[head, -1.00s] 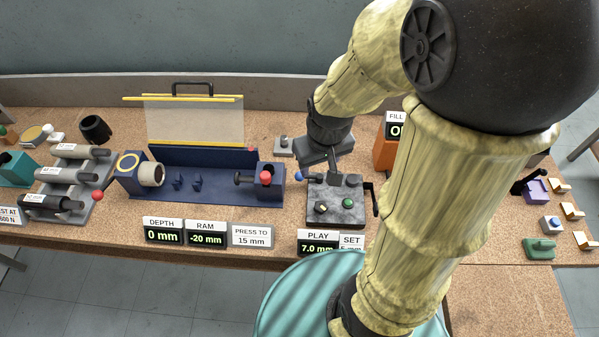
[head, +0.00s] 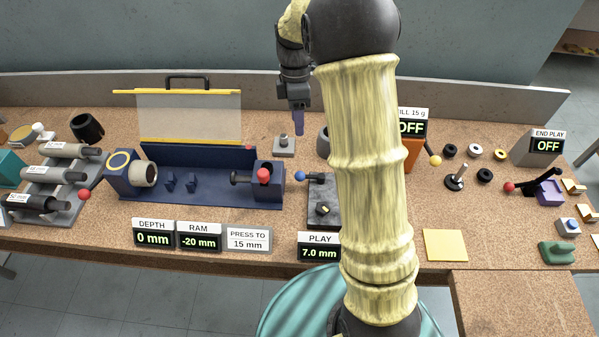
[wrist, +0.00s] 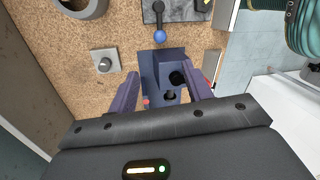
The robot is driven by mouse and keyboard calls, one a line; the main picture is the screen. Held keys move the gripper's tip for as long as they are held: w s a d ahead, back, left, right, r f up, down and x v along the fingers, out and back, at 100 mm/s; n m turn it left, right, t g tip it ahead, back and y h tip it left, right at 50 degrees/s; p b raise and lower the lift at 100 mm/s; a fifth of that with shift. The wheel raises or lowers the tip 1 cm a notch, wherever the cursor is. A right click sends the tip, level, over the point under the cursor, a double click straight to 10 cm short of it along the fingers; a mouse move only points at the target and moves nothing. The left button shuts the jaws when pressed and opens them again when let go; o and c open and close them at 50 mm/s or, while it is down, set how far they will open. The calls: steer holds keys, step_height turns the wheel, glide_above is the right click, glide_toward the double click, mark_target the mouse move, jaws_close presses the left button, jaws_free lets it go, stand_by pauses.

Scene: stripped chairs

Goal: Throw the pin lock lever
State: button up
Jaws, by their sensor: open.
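No label in view names the pin lock lever. A lever with a blue ball (head: 300,175) reaches out from the left side of a dark mottled plate (head: 325,215), behind the PLAY display. The blue ball (wrist: 160,36) also shows in the wrist view, beyond my fingertips. My gripper (head: 298,130) is raised behind that plate, near a small grey block with a knob (head: 284,146). In the wrist view my gripper (wrist: 166,82) is open and empty, with the navy press body (wrist: 165,65) below between its fingers. My arm hides the right part of the dark plate.
The navy press fixture (head: 210,185) with a red-ball lever (head: 264,175) and clear guard (head: 195,117) stands left of the plate. An orange block (head: 413,153), a yellow-ball lever (head: 435,160) and a purple block (head: 549,192) are to the right. Bench around the yellow pad (head: 446,245) is open.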

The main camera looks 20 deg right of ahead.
mark_target(299, 172)
steer(key=s+f, duration=0.1)
steer(key=f, duration=0.4)
steer(key=s+f, duration=0.1)
steer(key=f, duration=0.5)
steer(key=s+f, duration=0.1)
steer(key=f, duration=0.5)
steer(key=shift+s+a+f, duration=0.1)
steer(key=shift+s+a, duration=0.05)
steer(key=shift+a, duration=0.05)
jaws_close()
